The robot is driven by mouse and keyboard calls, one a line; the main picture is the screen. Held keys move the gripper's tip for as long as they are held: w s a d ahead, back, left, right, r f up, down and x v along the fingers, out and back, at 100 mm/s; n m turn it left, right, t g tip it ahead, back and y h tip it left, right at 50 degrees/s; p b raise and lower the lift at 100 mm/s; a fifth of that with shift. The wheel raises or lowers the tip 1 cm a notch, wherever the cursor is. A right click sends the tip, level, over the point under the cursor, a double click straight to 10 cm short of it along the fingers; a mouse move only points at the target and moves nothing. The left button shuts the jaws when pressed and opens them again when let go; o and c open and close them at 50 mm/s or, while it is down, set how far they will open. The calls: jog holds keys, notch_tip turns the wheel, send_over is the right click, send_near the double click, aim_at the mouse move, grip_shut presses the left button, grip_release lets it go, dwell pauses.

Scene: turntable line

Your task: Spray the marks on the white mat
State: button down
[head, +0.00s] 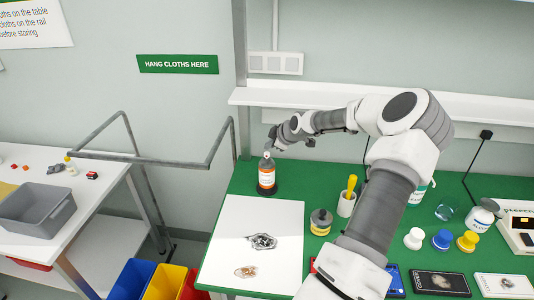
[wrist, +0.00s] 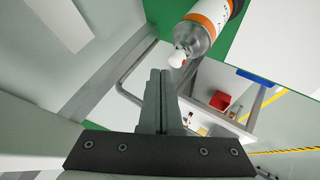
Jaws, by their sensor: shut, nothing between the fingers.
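The spray bottle (head: 266,174), with an orange and white label, stands upright at the back edge of the green table. In the wrist view the bottle (wrist: 208,24) is at the top, its pale nozzle just beyond and right of my fingertips. My gripper (wrist: 160,72) is shut and empty. In the head view my gripper (head: 271,143) is above the bottle's top; I cannot tell whether they touch. The white mat (head: 225,232) lies in front of the bottle. It bears a dark ring-like mark (head: 262,241) and a brownish mark (head: 246,271).
Right of the mat are a jar (head: 320,222) and a white cup with a yellow-handled tool (head: 347,200). A metal rail (head: 165,160) stands left of the table. A white shelf (head: 300,98) runs behind my arm. A grey bin (head: 38,209) sits on the left table.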

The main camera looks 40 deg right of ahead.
jog(key=shift+f, duration=0.1)
dwell(0.4)
jog(key=shift+f+b, duration=0.3)
jog(key=shift+f, duration=0.1)
jog(key=shift+f, duration=0.25)
dwell(0.4)
jog(key=shift+r+p, duration=0.4)
jog(key=shift+r, duration=0.35)
jog(key=shift+r, duration=0.1)
notch_tip(320, 180, up, 6)
jog(key=p, duration=0.4)
dwell(0.8)
